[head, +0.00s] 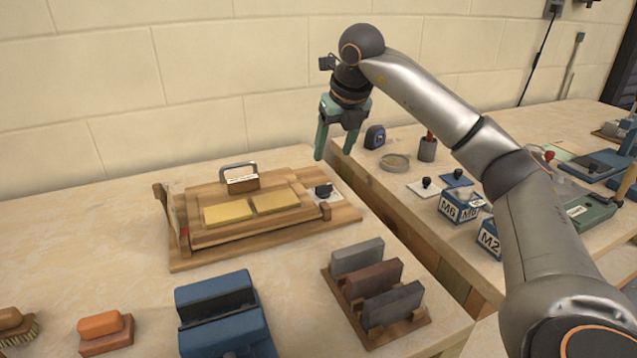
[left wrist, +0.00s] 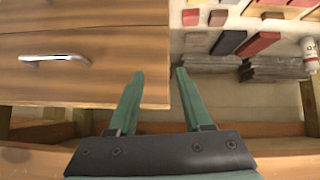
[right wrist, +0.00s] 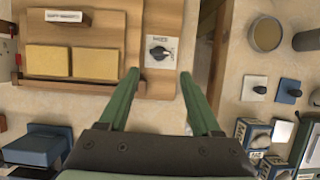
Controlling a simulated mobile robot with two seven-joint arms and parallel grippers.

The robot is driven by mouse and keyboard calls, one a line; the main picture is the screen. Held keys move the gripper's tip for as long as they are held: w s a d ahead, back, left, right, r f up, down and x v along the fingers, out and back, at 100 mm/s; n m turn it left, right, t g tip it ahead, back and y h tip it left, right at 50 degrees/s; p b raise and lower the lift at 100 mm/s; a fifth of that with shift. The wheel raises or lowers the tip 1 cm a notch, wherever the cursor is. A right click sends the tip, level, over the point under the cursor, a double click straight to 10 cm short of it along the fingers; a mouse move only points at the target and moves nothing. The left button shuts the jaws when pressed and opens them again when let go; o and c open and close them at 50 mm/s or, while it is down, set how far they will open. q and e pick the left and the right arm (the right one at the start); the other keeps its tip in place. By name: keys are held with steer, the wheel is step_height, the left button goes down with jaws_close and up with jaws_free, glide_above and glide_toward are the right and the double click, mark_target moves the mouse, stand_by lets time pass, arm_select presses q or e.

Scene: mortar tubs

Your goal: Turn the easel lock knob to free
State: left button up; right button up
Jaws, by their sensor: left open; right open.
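The easel (head: 200,255) is a wooden board lying on the table with two yellow pads on it, seen in the head view and in the right wrist view (right wrist: 130,90). Its lock knob (head: 323,191) is dark and sits on a pale plate at the right end. In the right wrist view the knob (right wrist: 160,53) shows a light pointer mark; the plate's small lettering is too blurred to read surely. My right gripper (head: 334,157) is open and empty, above the table near the knob. My left gripper (left wrist: 157,75) is open and empty beside a wooden drawer front.
A rack of grey and brown blocks (head: 372,272) and a blue block-like holder (head: 222,310) stand in front of the easel. A gap separates this table from the right bench, which holds a tape measure (head: 375,137), a round dish (head: 394,162) and labelled boxes (head: 458,207).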

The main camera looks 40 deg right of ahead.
mark_target(324, 185)
steer(key=b+x, duration=0.1)
steer(key=x, duration=0.8)
steer(key=shift+f+b, duration=0.35)
steer(key=shift+f, duration=0.05)
steer(key=shift+w+f, duration=0.15)
steer(key=shift+f, duration=0.2)
arm_select(q)
steer(key=shift+w+a+f+t, duration=0.25)
steer(key=shift+w+a+t, duration=0.05)
steer(key=shift+a+t, duration=0.15)
arm_select(e)
steer(key=shift+w+f, duration=0.15)
steer(key=shift+f, duration=0.15)
arm_select(q)
steer(key=shift+d+f, duration=0.1)
steer(key=shift+d, duration=0.1)
arm_select(e)
steer(key=shift+d, duration=0.1)
jaws_close()
